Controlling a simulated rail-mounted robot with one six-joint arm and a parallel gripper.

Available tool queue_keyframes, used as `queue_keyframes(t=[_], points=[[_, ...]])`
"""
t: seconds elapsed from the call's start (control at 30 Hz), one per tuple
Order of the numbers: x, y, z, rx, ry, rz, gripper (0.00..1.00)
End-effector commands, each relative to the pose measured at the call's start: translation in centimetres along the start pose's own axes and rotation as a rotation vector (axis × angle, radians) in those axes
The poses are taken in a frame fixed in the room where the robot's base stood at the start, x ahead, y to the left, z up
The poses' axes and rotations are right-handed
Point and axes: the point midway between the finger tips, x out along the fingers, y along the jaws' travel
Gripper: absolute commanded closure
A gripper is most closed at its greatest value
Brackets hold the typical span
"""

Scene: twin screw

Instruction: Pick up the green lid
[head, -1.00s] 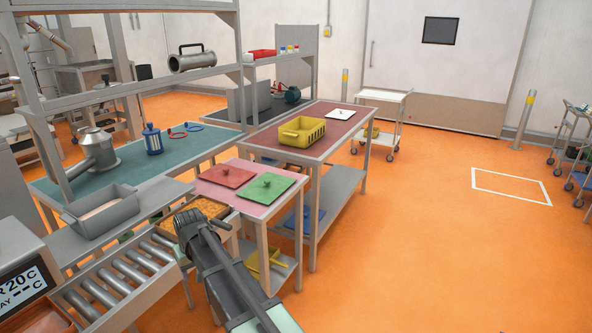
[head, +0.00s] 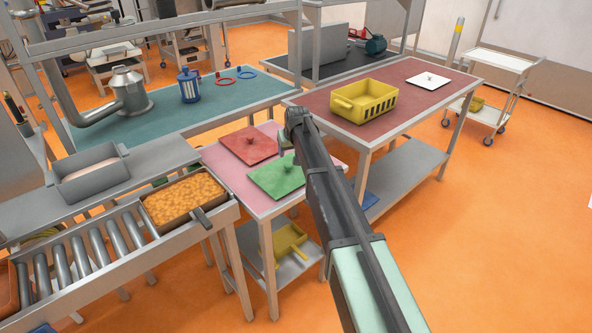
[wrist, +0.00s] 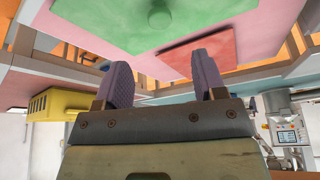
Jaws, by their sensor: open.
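The green lid (head: 272,182) lies flat on the pink-topped table (head: 225,167), its knob upward. In the wrist view, the green lid (wrist: 105,28) and its round knob (wrist: 159,18) show at the top edge, beyond the fingertips. My gripper (head: 286,148) is just above and beside the lid's far right part in the head view, and partly hidden by my wrist. In the wrist view, the two purple fingers of my gripper (wrist: 165,75) stand apart with nothing between them. The gap between gripper and knob is hard to judge.
A red lid (head: 247,146) lies just behind the green lid on the same table. A taller table (head: 405,105) with a yellow basket (head: 364,101) and a white lid (head: 428,81) stands right. A roller conveyor (head: 100,255) with a filled tray (head: 184,197) is at front left.

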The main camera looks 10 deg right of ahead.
Motion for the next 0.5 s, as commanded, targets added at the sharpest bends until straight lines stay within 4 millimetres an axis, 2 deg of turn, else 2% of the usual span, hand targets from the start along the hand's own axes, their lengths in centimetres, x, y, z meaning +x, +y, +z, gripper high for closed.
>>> queue_keyframes(t=[0.03,0.2,0.4,0.5], points=[[1.4,0.1,0.2,0.001,0.0,0.0,0.36],[5.1,0.1,0.3,0.001,-0.001,0.0,0.36],[5.5,0.0,0.1,0.001,-0.001,0.0,0.36],[7.0,-0.1,0.3,0.001,-0.001,0.0,0.36]])
